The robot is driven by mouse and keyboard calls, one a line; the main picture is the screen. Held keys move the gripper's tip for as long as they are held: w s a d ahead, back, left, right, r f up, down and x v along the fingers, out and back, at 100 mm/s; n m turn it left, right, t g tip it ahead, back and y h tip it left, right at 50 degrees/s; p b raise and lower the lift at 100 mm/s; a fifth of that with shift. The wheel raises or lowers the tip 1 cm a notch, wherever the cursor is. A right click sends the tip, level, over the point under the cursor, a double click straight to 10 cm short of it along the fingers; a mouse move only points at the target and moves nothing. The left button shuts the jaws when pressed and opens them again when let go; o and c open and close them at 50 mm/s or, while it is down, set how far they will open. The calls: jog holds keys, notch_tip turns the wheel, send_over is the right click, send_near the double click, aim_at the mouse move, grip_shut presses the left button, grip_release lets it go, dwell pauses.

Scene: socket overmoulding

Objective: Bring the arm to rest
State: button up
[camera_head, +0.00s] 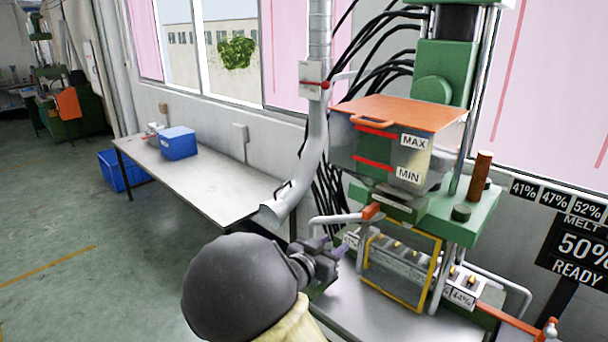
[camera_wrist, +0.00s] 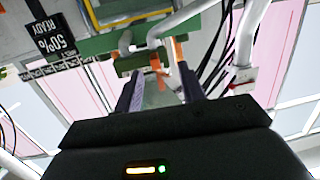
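My gripper (camera_head: 336,254) is at the lower middle of the head view, at the end of my dark rounded arm. It is just left of the yellow-framed clear guard (camera_head: 428,284) of the green moulding press (camera_head: 446,72). In the wrist view, my gripper (camera_wrist: 160,80) shows two dark fingers spread apart, with nothing held between them. Press parts and an orange piece appear beyond the fingertips. Whether the fingers touch anything cannot be told.
A hopper with an orange lid (camera_head: 398,112) and MAX/MIN marks sits on the press. A grey duct (camera_head: 316,140) hangs left of it. A long table (camera_head: 212,188) carries a blue box (camera_head: 178,143). A sign (camera_head: 582,248) reads 50% READY. Open floor lies at left.

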jog(key=s+d+f+n+g+y, duration=0.3)
jog(key=s+f+n+g+y, duration=0.15)
jog(key=f+y, duration=0.3)
jog(key=s+d+n+g+y, duration=0.3)
jog(key=s+g, duration=0.2)
jog(key=s, duration=1.4)
jog(key=shift+s+d+f+g, duration=0.15)
jog(key=shift+s+f+g, duration=0.2)
jog(key=shift+f, duration=0.1)
